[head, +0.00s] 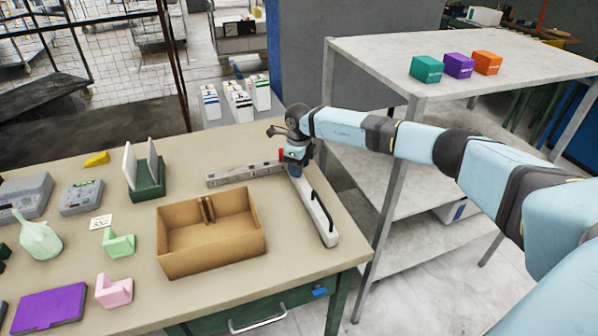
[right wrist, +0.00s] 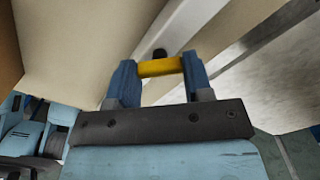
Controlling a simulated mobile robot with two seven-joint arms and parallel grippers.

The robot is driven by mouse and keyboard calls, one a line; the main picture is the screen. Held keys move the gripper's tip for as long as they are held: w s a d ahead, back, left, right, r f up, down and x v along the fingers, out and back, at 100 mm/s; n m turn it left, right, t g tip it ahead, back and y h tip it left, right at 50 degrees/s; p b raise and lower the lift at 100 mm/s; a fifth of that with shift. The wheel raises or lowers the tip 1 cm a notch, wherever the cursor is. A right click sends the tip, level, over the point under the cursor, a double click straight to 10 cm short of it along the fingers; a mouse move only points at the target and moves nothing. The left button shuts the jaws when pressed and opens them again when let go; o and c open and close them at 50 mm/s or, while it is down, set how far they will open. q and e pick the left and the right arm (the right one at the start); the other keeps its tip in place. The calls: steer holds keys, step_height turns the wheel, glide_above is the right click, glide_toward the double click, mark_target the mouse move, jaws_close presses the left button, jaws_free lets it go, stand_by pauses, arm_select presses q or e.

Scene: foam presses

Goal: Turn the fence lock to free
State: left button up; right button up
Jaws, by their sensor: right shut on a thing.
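A grey metal fence bar (head: 232,175) lies on the table behind the cardboard box and meets a long pale press body (head: 313,212) with a black handle. My right gripper (head: 294,158) reaches down at the far end of that body, where the two meet. A small red part (head: 281,153) shows beside its fingers. In the right wrist view, the blue fingers are shut on a yellow bar (right wrist: 161,68), apparently the lever of the fence lock. The rest of the lock is hidden by the gripper, so I cannot tell its setting. My left gripper is not in view.
An open cardboard box (head: 212,250) stands left of the press. A green rack (head: 149,180) with white plates, grey devices and small foam pieces fill the left of the table (head: 330,262).

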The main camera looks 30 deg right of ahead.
steer(key=n+b, duration=0.2)
steer(key=n, duration=0.1)
steer(key=shift+f+n, duration=0.1)
steer(key=shift+n, duration=0.2)
steer(key=shift+n+b, duration=0.5)
steer(key=shift+n, duration=0.4)
steer(key=shift+n+b, duration=0.55)
steer(key=shift+n, duration=0.95)
steer(key=shift+r, duration=0.2)
steer(key=o, duration=0.9)
